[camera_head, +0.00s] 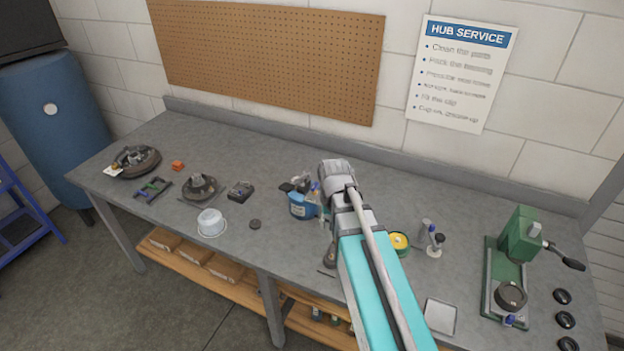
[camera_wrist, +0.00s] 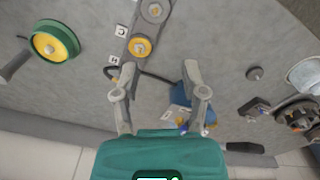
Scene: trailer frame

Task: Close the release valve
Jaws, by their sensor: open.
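My gripper (camera_wrist: 159,68) is open, its two fingers spread over the bench and nothing seen between their tips. Just beyond the tips in the wrist view is a grey elongated part (camera_wrist: 149,28) with a yellow ring (camera_wrist: 140,46). In the head view my arm hides most of this spot and the fingers.
A blue container (camera_head: 302,206) stands close left of my arm; it shows beside a finger in the wrist view (camera_wrist: 181,94). A green-and-yellow round tin (camera_head: 398,242) is to the right. A green press (camera_head: 520,238) stands far right. A white bowl (camera_head: 211,222) and dark hub parts (camera_head: 201,187) lie left.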

